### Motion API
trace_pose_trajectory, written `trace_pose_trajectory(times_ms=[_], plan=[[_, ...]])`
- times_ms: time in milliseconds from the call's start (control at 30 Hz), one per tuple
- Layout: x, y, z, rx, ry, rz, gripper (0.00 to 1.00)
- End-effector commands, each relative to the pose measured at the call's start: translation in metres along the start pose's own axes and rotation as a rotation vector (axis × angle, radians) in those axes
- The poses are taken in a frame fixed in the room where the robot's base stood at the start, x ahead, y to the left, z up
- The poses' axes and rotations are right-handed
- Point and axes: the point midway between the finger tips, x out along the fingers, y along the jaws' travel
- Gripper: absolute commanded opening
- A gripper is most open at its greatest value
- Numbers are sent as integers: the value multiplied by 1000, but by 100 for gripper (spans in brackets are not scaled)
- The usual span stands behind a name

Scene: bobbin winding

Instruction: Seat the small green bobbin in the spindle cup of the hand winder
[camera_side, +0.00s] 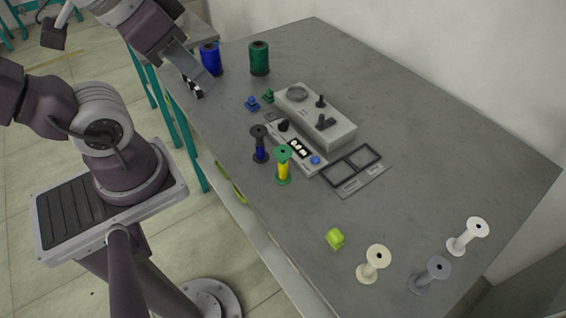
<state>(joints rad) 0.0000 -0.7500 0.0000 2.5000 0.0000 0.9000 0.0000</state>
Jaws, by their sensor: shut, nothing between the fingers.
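A small dark green piece (268,96), possibly the small green bobbin, lies on the grey table left of the winder; its shape is too small to tell. A taller bobbin with green flanges and yellow thread (283,166) stands upright in front of the winder. The hand winder (342,133) is a grey box with a round recess (297,93), perhaps the spindle cup, at its far left end and dark knobs on top. My gripper (194,90) is shut and empty at the table's left edge, near the blue spool and apart from the green piece.
A large blue spool (211,60) and green spool (259,58) stand at the back left. A small blue piece (252,103), a black-flanged bobbin (260,146), a control panel (299,150) and a black frame (351,168) surround the winder.

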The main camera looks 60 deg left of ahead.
Motion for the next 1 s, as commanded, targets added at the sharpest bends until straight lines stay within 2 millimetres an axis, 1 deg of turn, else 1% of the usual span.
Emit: trace_pose_trajectory(times_ms=[133,167,200,267,333,367,400,433,467,500,533,567,600,700,800,900,1000], plan=[[0,0,0,0,0,0,0],[0,0,0,0,0,0,2],[0,0,0,0,-2,0,10],[4,0,-5,0,-21,0,22],[18,0,-17,0,-73,-1,35],[27,0,-24,0,-103,-1,41],[43,0,-34,0,-150,-1,49],[56,0,-42,0,-187,-2,55],[71,-1,-48,0,-222,-2,55],[92,-1,-54,0,-268,-2,55],[108,-1,-58,0,-300,-2,55],[124,-1,-59,0,-332,-2,55],[144,-1,-60,0,-369,-1,55],[186,-1,-57,0,-441,-1,55],[209,-1,-52,0,-481,0,55],[218,-1,-50,0,-492,0,55],[222,-1,-47,0,-494,0,55]])
